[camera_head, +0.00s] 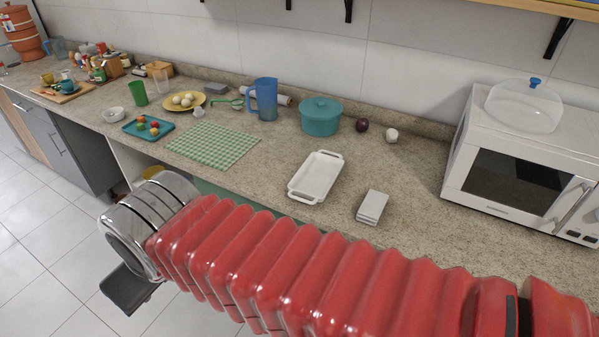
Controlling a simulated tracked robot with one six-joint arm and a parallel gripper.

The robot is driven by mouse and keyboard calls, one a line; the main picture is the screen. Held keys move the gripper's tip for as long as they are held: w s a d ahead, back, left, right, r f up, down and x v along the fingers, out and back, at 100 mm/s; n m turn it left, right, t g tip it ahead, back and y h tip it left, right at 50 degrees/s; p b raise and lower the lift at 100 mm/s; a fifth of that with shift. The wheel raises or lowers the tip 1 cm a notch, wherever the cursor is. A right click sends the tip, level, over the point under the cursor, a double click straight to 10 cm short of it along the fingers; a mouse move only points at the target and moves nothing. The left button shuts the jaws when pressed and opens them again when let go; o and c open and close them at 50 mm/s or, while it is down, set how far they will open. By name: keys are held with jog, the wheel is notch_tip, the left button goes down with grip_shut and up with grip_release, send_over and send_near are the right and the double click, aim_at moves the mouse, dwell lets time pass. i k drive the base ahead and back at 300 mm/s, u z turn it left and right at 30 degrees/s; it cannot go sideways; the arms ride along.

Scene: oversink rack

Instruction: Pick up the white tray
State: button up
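The white tray (316,177) is a rectangular dish with a handle at each short end. It lies on the speckled stone counter, right of the green checked cloth, and looks empty. My red ribbed arm crosses the lower part of the view in front of the counter. My gripper (126,290) is at the lower left, below a shiny metal wrist, over the floor and well apart from the tray. Only a dark part of the gripper shows, so its fingers cannot be made out.
A stack of pale blocks (371,207) stands right of the tray. A teal pot (321,116) and blue pitcher (265,99) stand behind it. A green checked cloth (213,145) lies left. A white microwave (522,165) stands right. Bare counter lies between the blocks and microwave.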

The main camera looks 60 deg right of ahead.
aim_at(313, 181)
jog(key=i, duration=1.45)
jog(key=z, duration=2.4)
